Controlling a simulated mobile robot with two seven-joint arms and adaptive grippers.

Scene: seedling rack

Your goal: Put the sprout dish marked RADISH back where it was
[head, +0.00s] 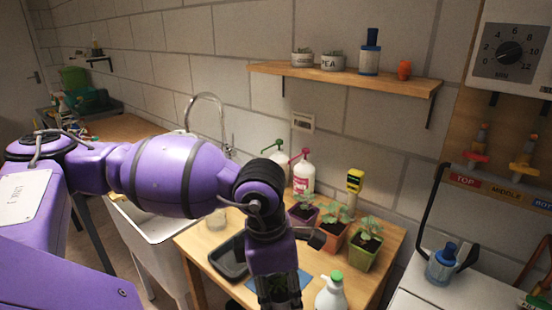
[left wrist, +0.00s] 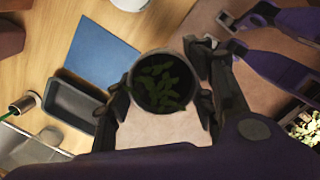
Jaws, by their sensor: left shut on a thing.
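My left gripper (head: 279,294) is low in the head view, over the front of the wooden table. It is shut on a round dish of green sprouts (left wrist: 158,82), its fingers on opposite sides of the rim in the left wrist view. The dish's marking is not visible. In the head view the dish is mostly hidden by the gripper. On the wall shelf (head: 345,78) stand a dish marked PEA (head: 333,63) and another pale dish (head: 302,58) whose marking I cannot read.
A blue mat (left wrist: 103,48) lies on the table.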

